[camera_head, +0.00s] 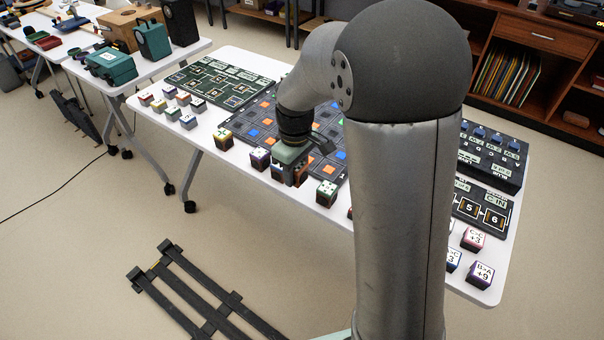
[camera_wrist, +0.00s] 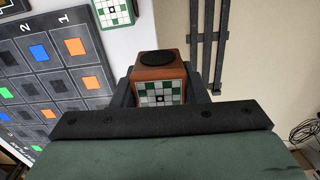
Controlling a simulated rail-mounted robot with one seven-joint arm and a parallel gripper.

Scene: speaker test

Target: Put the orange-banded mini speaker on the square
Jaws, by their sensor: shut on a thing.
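My gripper (camera_head: 290,165) is low over the front part of the white table, by the near edge of the dark grid board (camera_head: 262,112). In the wrist view my gripper (camera_wrist: 162,88) is shut on an orange-brown mini speaker (camera_wrist: 158,72). The speaker has a black disc on top and a green-and-white checkered face. Its lower part is hidden by the gripper body. The board bears blue, orange and green squares and also shows in the wrist view (camera_wrist: 35,85). I cannot tell which square the task means. Whether the speaker touches the table is unclear.
Small cubes (camera_head: 188,120) stand at the left. A dark green panel (camera_head: 222,82) lies behind them. A black console (camera_head: 492,157) is at the right.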

